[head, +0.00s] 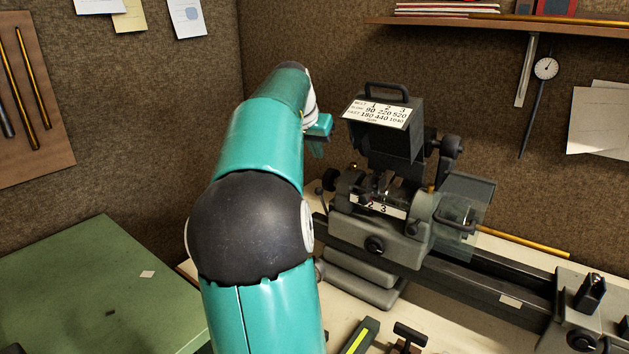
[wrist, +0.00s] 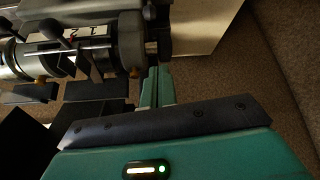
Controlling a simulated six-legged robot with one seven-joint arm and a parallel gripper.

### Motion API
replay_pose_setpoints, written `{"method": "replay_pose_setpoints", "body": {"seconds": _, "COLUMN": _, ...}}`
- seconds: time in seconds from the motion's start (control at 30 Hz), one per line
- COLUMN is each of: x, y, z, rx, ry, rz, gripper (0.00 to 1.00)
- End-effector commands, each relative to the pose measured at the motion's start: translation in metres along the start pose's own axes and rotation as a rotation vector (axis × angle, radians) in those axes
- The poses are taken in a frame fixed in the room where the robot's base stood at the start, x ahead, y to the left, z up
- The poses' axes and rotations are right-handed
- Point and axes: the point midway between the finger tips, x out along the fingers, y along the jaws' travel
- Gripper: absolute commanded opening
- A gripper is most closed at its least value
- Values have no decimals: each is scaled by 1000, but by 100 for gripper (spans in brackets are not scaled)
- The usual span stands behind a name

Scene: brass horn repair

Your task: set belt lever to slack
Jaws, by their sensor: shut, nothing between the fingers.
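The lathe (head: 375,235) stands on the bench in the head view, with its belt cover (head: 385,140) raised and the pulley area exposed. A black-knobbed part (head: 447,146) sits right of the cover and another dark knob (head: 331,180) at the headstock's left; I cannot tell which is the belt lever. My gripper (head: 318,148) is left of the cover, partly hidden by my arm. In the wrist view its teal fingers (wrist: 157,85) are shut and empty. Their tips are close to a dark rounded part (wrist: 158,40); contact cannot be told.
A numbered strip (head: 378,207) is on the headstock front. A clear guard (head: 462,225) covers the chuck, and a brass rod (head: 525,241) sticks out rightward. A green surface (head: 75,285) lies at left. A shelf (head: 500,22) hangs above right.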

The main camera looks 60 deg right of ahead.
Motion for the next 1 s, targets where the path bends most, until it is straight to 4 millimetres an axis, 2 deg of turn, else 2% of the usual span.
{"method": "replay_pose_setpoints", "body": {"seconds": 0.47, "x": 7, "y": 2, "z": -4, "rx": 8, "ry": 3, "rz": 10, "gripper": 0}}
{"method": "replay_pose_setpoints", "body": {"seconds": 0.57, "x": 19, "y": 2, "z": -3, "rx": 7, "ry": 1, "rz": 11, "gripper": 0}}
{"method": "replay_pose_setpoints", "body": {"seconds": 1.0, "x": 97, "y": 3, "z": -4, "rx": 7, "ry": 2, "rz": 10, "gripper": 0}}
